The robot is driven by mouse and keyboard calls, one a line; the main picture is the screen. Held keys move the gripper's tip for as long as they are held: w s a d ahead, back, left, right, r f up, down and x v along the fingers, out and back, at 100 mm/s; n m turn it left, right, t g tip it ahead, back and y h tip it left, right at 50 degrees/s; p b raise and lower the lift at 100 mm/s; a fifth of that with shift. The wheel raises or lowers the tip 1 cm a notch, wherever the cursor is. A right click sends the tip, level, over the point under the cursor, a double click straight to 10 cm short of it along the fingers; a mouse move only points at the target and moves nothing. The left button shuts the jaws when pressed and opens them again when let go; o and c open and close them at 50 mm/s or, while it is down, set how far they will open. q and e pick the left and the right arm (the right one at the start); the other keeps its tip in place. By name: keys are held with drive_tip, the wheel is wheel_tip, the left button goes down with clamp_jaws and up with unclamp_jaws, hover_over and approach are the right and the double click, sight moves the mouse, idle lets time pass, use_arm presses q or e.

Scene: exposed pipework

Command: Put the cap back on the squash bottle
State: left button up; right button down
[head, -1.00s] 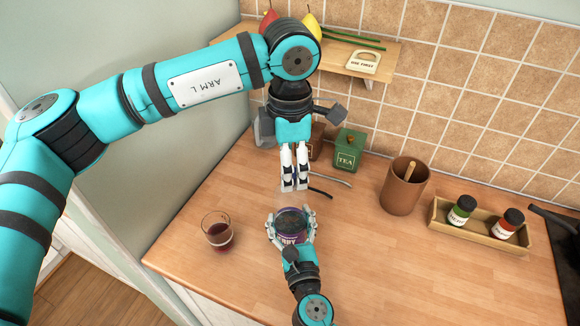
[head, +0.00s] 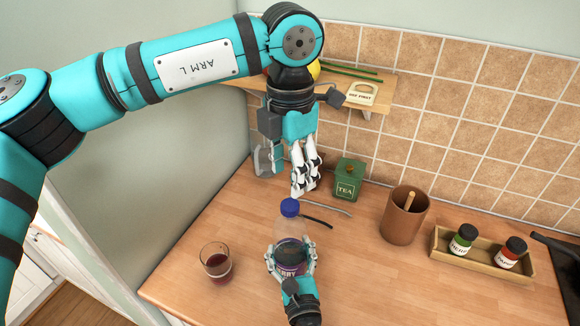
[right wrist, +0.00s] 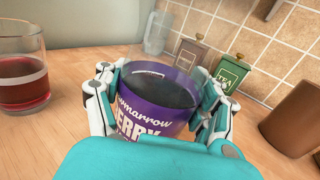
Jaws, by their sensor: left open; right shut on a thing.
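The squash bottle (head: 291,248) stands upright on the wooden counter, clear above with dark liquid and a purple label, which shows in the right wrist view (right wrist: 150,115). The blue cap (head: 290,207) sits at the top of its neck in the head view; how tightly it is seated I cannot tell. My right gripper (head: 291,262) is shut around the bottle's body, with fingers on both sides in the right wrist view. My left gripper (head: 305,188) is open and empty, just behind and above the cap, apart from it as far as I can see.
A glass of red drink (head: 216,262) stands left of the bottle. Behind are a green tea tin (head: 347,182) and a thin dark utensil (head: 316,222). To the right are a brown pot (head: 402,220) and a wooden tray (head: 440,243) with two jars. The front right counter is clear.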

sight(290, 204)
use_arm(q)
drive_tip(key=shift+r+n, duration=0.3)
drive_tip(key=shift+n, duration=0.3)
drive_tip(key=shift+f, duration=0.15)
drive_tip(key=shift+f, duration=3.9)
drive_tip(key=shift+c, duration=0.4)
clamp_jaws()
drive_tip(key=shift+o, duration=1)
unclamp_jaws()
drive_tip(key=shift+r, duration=0.1)
